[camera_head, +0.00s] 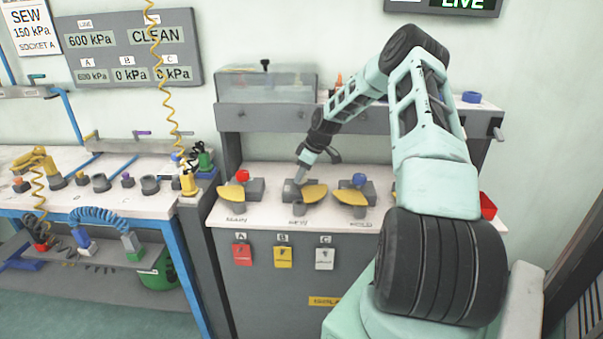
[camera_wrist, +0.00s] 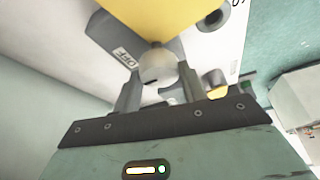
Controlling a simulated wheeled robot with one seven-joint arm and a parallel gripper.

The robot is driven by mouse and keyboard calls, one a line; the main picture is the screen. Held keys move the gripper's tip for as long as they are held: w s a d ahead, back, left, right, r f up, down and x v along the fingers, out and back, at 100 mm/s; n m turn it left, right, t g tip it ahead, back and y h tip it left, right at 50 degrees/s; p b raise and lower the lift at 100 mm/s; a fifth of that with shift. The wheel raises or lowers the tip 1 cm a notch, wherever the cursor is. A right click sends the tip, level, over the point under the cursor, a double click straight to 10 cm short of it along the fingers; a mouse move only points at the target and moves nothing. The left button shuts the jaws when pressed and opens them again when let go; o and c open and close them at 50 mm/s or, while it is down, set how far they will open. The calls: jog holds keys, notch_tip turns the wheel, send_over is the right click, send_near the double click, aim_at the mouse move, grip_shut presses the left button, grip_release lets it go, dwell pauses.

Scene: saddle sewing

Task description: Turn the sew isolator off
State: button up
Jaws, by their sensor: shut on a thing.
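The sew isolator (camera_head: 289,190) is the middle of three on the bench top, above the label SEW. It has a grey body and a yellow plate (camera_head: 315,193). My gripper (camera_head: 299,181) reaches down onto it from above and hides its knob in the head view. In the wrist view my gripper (camera_wrist: 158,80) has its two fingers on either side of a round whitish knob (camera_wrist: 157,66) and is shut on it. A large yellow part (camera_wrist: 165,16) shows beyond the knob. A label that seems to read OFF (camera_wrist: 123,57) is on the grey body beside it.
The main isolator (camera_head: 242,176) with a red knob stands to the left. The hold isolator (camera_head: 359,181) with a blue knob stands close on the right. Red, yellow and white tags hang on the cabinet front (camera_head: 270,295). A shelf (camera_head: 270,117) runs behind the isolators.

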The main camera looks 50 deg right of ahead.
jog(key=o, duration=1.4)
jog(key=b+v, duration=0.2)
jog(key=v, duration=1.5)
jog(key=shift+r, duration=0.2)
